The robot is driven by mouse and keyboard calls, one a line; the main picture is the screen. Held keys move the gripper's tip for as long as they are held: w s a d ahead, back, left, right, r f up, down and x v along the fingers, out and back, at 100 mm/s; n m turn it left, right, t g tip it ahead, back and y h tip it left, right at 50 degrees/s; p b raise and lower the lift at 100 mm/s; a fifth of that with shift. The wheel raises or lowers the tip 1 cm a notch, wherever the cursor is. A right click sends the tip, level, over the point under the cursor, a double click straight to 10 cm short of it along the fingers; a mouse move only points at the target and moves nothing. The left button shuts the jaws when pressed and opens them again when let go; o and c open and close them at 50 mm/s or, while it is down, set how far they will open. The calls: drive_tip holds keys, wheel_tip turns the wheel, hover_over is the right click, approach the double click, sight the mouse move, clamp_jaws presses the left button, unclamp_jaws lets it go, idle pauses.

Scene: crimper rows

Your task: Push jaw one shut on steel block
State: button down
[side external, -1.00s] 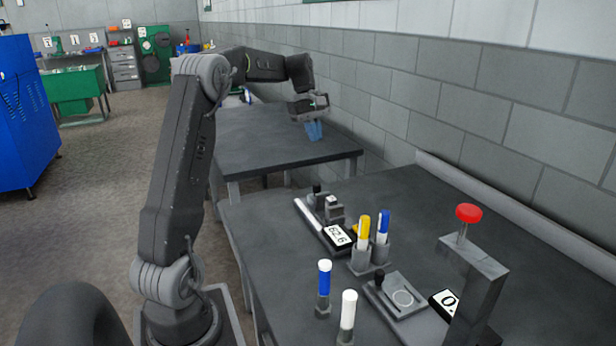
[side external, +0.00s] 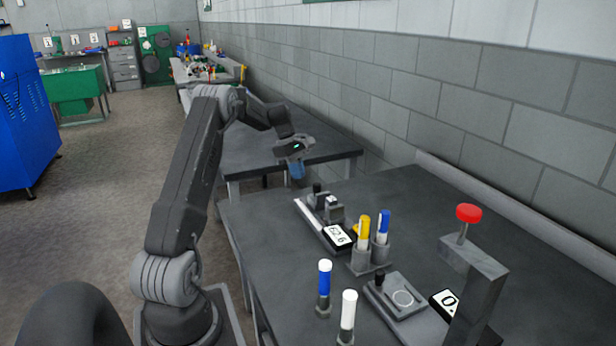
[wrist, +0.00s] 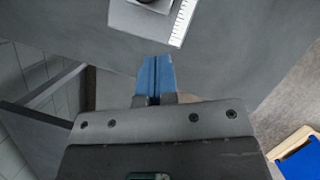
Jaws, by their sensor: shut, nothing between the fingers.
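A gauge-like fixture with a pale rail (side external: 311,222), a black knob (side external: 317,188) and a readout (side external: 337,235) that seems to say 62.6 stands at the near bench's far left. A small grey metal block (side external: 334,211) sits on it, perhaps the steel block; I cannot tell which part is jaw one. My gripper (side external: 297,173) is shut and empty, its blue fingers pointing down beyond the fixture and apart from it. In the wrist view the blue fingers (wrist: 156,62) lie together, below a grey plate (wrist: 165,30) with a ruled scale, cut off by the top edge.
Yellow (side external: 363,228) and blue (side external: 383,226) markers stand in holders right of the fixture. Blue (side external: 324,279) and white (side external: 348,310) markers stand nearer. A red-knobbed press (side external: 468,213) stands at right. A second dark bench (side external: 245,150) lies beyond a gap.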

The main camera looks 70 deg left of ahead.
sight(313, 199)
drive_tip(key=shift+w+d+f, duration=0.1)
drive_tip(key=shift+w+d, duration=0.2)
drive_tip(key=shift+d, duration=0.3)
drive_tip(key=shift+w+d, duration=0.35)
drive_tip(key=shift+d, duration=0.25)
drive_tip(key=shift+w+d+f, duration=0.1)
drive_tip(key=shift+w+d, duration=0.2)
drive_tip(key=shift+d, duration=0.3)
drive_tip(key=shift+d+r, duration=0.1)
drive_tip(key=shift+d, duration=1.85)
